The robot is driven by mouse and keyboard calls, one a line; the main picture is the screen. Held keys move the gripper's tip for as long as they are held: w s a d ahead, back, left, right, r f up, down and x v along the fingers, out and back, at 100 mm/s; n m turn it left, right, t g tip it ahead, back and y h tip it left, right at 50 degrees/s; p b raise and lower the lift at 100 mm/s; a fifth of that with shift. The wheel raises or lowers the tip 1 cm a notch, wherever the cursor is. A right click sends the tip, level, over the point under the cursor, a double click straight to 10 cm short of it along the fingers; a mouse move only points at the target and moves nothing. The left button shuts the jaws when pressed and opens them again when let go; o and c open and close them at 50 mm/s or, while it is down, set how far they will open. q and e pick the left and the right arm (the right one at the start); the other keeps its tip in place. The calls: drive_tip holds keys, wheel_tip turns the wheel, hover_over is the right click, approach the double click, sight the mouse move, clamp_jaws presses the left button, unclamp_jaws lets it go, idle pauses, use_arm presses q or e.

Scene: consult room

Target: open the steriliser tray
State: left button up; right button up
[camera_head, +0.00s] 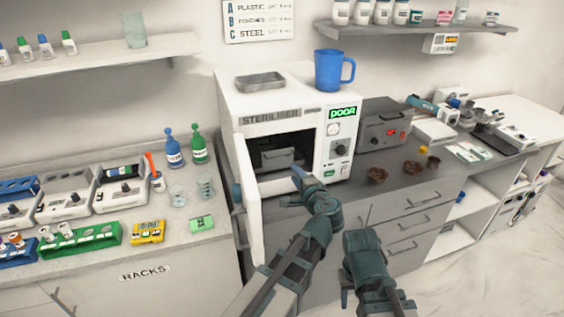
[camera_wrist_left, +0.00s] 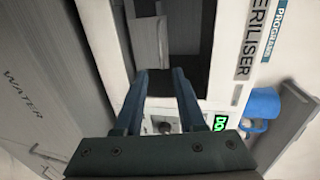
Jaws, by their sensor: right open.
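The white steriliser (camera_head: 285,110) stands on the counter with its door (camera_head: 247,195) swung open to the left. Its green display reads DOOR. Inside the dark chamber is a grey tray (camera_head: 277,158) with a handle on its front; its rear is hidden. In the left wrist view the pale tray (camera_wrist_left: 150,38) shows beyond the fingers. My left gripper (camera_head: 293,187) is in front of the chamber opening, apart from the tray; its fingers (camera_wrist_left: 158,85) are spread and empty. My right gripper (camera_head: 376,298) is low in front of the drawers, open, partly hidden.
A metal dish (camera_head: 260,82) and a blue mug (camera_head: 334,70) stand on top of the steriliser. Bottles and racks fill the left counter. The open door bounds the left side.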

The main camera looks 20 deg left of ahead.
sight(281, 157)
use_arm(q)
drive_tip(key=b+x, duration=0.2)
drive_tip(key=x, duration=1.1)
drive_tip(key=shift+w+a+f+b, duration=0.15)
drive_tip(key=shift+w+a+b, duration=0.1)
drive_tip(key=shift+w+b, duration=0.15)
drive_tip(key=shift+s, duration=0.1)
clamp_jaws()
idle(0.8)
